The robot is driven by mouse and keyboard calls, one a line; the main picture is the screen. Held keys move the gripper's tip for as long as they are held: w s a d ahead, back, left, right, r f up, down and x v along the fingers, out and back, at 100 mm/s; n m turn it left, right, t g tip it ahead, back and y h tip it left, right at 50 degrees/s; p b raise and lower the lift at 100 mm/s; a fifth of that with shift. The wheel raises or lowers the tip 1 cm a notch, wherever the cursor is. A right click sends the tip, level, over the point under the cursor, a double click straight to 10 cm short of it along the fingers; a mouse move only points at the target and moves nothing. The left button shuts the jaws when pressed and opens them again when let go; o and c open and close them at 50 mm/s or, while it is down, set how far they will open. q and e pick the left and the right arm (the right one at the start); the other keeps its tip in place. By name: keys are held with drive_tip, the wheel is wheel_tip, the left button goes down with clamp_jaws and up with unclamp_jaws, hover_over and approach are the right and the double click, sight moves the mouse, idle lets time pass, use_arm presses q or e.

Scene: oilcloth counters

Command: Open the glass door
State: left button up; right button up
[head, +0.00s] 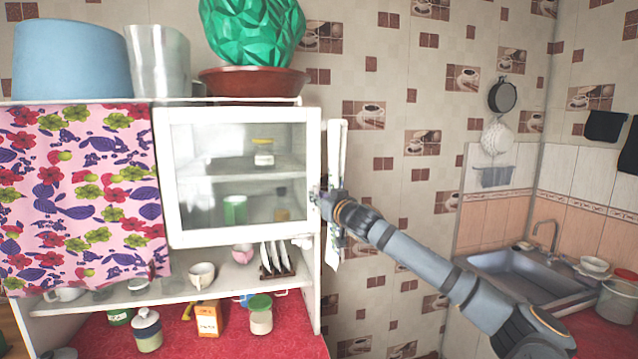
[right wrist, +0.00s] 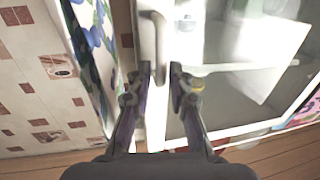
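The glass door (head: 241,112) is a white-framed pane on the upper part of a white cabinet. It looks closed or nearly so; I cannot tell whether a small gap exists. In the right wrist view, a pale upright handle (right wrist: 160,38) stands on the door's white frame. My right gripper (right wrist: 160,70) has one finger on each side of the handle's lower part, with a narrow gap showing. In the head view, my right gripper (head: 322,197) is at the door's right edge and hides the handle there. My left gripper is not in view.
A pink floral curtain (head: 80,190) hangs left of the door. A red bowl (head: 253,83) with a green vase (head: 252,32) stands on top. Cups, jars and a plate rack (head: 277,260) sit below the door. A sink (head: 525,272) is at the right.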

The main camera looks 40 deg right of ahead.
drive_tip(key=shift+w+f, duration=0.1)
clamp_jaws()
idle(0.3)
